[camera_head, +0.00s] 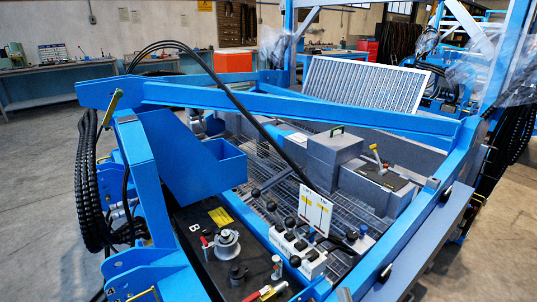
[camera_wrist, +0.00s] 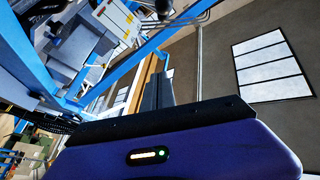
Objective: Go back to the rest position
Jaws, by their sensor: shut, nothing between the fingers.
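My gripper (camera_wrist: 157,82) shows in the wrist view, past the black edge of its dark blue housing. Its dark grey fingers are together, with nothing seen between them. It points away from the camera, and no object touches it. A small lit indicator shows on the housing. My gripper and arm cannot be made out in the head view. In the head view, a blue metal frame machine (camera_head: 300,104) fills the middle, with a control panel of black knobs (camera_head: 300,236) on a mesh deck.
A blue bin (camera_head: 196,165) hangs at the frame's left. A white grille panel (camera_head: 362,84) leans behind. Black hoses (camera_head: 88,180) hang at the left. A workbench (camera_head: 60,80) stands at the back left, with bare floor before it. The wrist view shows a bright window (camera_wrist: 271,67).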

